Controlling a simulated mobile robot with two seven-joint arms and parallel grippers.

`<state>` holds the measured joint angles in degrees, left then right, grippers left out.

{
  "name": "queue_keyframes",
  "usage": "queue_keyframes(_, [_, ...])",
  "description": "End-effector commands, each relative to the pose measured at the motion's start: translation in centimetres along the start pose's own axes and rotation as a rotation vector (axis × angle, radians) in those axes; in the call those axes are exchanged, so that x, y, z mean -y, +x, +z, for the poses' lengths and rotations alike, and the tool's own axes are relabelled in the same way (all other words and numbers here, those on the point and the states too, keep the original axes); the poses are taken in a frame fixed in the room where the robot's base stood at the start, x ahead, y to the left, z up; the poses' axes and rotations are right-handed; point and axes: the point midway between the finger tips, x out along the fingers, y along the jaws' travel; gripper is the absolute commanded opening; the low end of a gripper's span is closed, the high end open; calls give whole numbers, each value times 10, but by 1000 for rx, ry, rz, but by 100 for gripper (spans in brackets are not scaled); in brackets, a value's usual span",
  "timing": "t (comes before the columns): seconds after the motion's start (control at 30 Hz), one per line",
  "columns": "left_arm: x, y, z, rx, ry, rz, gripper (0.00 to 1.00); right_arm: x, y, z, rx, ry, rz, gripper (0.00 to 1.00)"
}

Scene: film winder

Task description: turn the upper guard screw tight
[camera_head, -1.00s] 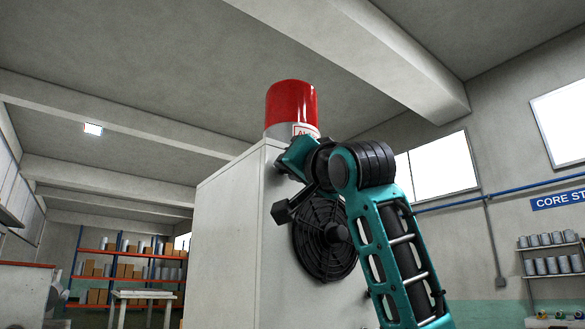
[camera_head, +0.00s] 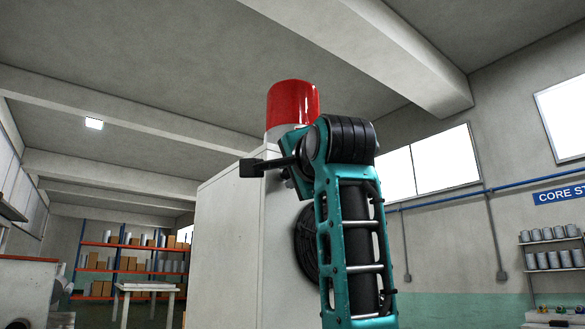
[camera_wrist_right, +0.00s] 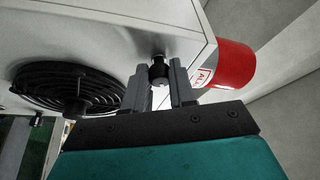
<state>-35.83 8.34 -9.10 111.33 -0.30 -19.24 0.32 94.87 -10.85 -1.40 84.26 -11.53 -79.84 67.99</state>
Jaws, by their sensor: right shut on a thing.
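The upper guard screw (camera_wrist_right: 159,68) is a small dark knob on a short shank at the white cabinet's face, above the round black fan guard (camera_wrist_right: 60,88) in the right wrist view. The fan guard also shows in the head view (camera_head: 304,245), partly behind my right arm. My right gripper (camera_wrist_right: 160,88) is shut on the screw, one grey finger on each side of it. My left gripper is in neither view.
The white cabinet (camera_head: 226,240) stands in the middle with a red beacon (camera_head: 292,104) on top, close to my right wrist. Orange shelving (camera_head: 130,262) and a pale table (camera_head: 148,290) are far back left. Shelves with cans (camera_head: 550,248) are at the right.

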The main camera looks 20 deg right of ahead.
Motion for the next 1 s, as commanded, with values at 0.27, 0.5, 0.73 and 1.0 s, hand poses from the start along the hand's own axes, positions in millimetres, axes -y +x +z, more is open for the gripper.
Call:
queue_keyframes(0.27, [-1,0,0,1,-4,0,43,0,0,0,0,16,6,0])
queue_keyframes(0.5, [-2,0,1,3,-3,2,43,0,0,0,0,15,6,27])
queue_keyframes(0.73, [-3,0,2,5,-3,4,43,0,0,0,0,14,5,49])
queue_keyframes(1.0, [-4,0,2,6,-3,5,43,0,-1,0,-1,13,4,51])
